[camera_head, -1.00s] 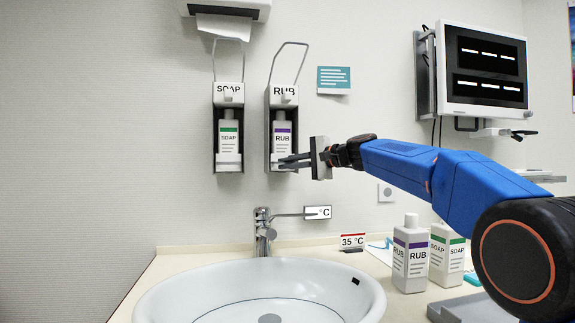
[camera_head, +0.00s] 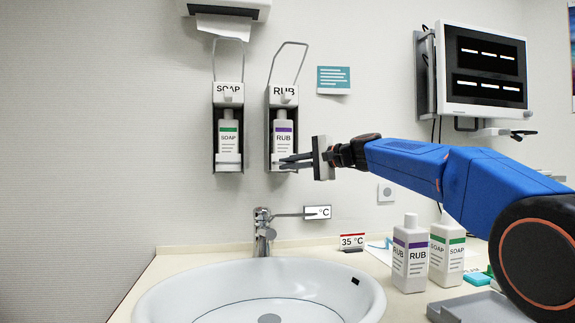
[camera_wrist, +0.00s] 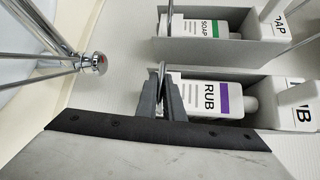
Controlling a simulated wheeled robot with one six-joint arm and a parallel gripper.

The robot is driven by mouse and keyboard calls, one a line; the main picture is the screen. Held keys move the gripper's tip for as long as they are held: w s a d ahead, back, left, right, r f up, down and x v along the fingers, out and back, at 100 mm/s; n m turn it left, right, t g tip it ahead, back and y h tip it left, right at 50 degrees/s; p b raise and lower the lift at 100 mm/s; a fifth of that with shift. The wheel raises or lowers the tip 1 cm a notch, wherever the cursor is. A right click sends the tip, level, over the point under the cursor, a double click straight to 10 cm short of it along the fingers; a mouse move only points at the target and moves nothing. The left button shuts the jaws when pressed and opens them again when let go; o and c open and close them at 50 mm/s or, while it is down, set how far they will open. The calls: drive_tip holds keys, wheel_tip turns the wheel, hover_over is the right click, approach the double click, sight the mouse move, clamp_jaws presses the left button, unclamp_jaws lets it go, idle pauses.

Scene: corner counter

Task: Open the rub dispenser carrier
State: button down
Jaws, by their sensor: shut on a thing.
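The rub dispenser (camera_head: 267,130) hangs on the wall to the right of the soap dispenser, with a purple-banded RUB bottle (camera_head: 283,140) inside and a wire lever above. My gripper (camera_head: 290,161) is at the lower front of this dispenser. In the wrist view its fingers (camera_wrist: 161,82) are shut on a thin metal bar, the carrier handle (camera_wrist: 162,70), in front of the bottle's base. The RUB bottle also shows in the wrist view (camera_wrist: 208,98), lying within the dispenser's side walls. The fingers hide part of the carrier's lower front.
The soap dispenser (camera_head: 214,130) hangs close on the left. The faucet (camera_head: 263,232) and sink (camera_head: 165,290) are below. A spare RUB bottle (camera_head: 410,262) and a spare SOAP bottle (camera_head: 447,262) stand on the counter at right, under my arm. A monitor (camera_head: 484,70) hangs upper right.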

drive_tip(key=s+d, duration=0.2)
drive_tip(key=s, duration=0.6)
drive_tip(key=s+d, duration=0.3)
drive_tip(key=s, duration=0.6)
drive_tip(key=shift+s+f, duration=0.15)
drive_tip(key=c, duration=1.9)
unclamp_jaws()
drive_tip(key=shift+s, duration=0.1)
drive_tip(key=v, duration=1.7)
drive_tip(key=shift+s+d, duration=0.15)
drive_tip(key=shift+s, duration=0.05)
